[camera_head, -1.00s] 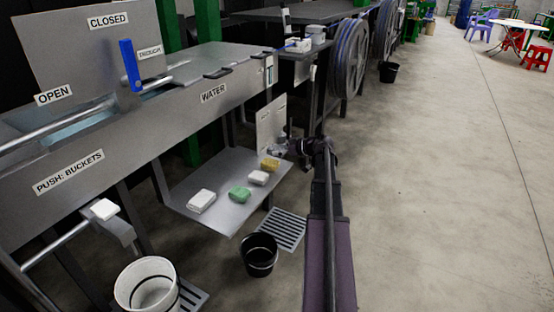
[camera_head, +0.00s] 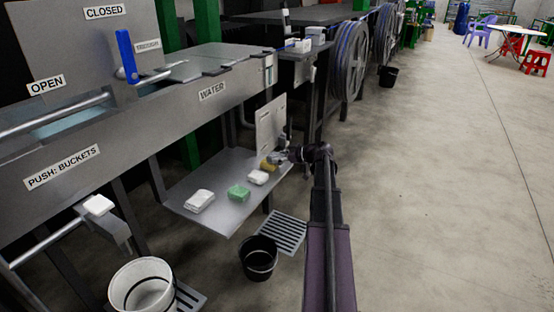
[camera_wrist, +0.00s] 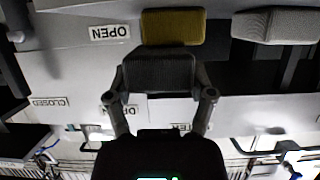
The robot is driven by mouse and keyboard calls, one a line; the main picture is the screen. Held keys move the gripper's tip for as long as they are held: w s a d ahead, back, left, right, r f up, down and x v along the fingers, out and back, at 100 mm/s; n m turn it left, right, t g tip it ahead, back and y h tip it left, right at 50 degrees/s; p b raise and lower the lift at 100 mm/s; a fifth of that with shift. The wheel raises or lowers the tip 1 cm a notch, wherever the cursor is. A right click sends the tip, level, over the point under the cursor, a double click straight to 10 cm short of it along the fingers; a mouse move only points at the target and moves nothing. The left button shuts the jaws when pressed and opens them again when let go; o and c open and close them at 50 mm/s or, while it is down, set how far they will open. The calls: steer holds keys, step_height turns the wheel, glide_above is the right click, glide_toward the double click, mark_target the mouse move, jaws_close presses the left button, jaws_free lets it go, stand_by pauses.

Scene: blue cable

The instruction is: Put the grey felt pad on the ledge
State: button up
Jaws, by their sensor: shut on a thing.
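My gripper (camera_wrist: 160,92) is shut on a dark grey pad (camera_wrist: 160,72), which fills the space between the two fingers in the wrist view. In the head view my gripper (camera_head: 282,158) is at the right end of a grey metal shelf (camera_head: 222,212) under the trough, which looks like the ledge. The held pad cannot be made out there. A yellow sponge (camera_head: 267,164) lies on the shelf right beside my gripper, partly hidden by it. It also shows just beyond the held pad in the wrist view (camera_wrist: 172,27). Whether the pad touches the shelf, I cannot tell.
Also on the shelf are a white block (camera_head: 258,177), a green sponge (camera_head: 238,193) and a larger white block (camera_head: 200,201). An upright plate (camera_head: 270,126) stands at the shelf's back right. A black bucket (camera_head: 258,258) and a white bucket (camera_head: 142,288) stand below.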

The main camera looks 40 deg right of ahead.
steer(key=o, duration=0.8)
steer(key=shift+f, duration=0.1)
steer(key=shift+c, duration=0.2)
steer(key=shift+r, duration=0.25)
steer(key=p+v, duration=0.5)
steer(key=v, duration=0.7)
steer(key=shift+d, duration=0.1)
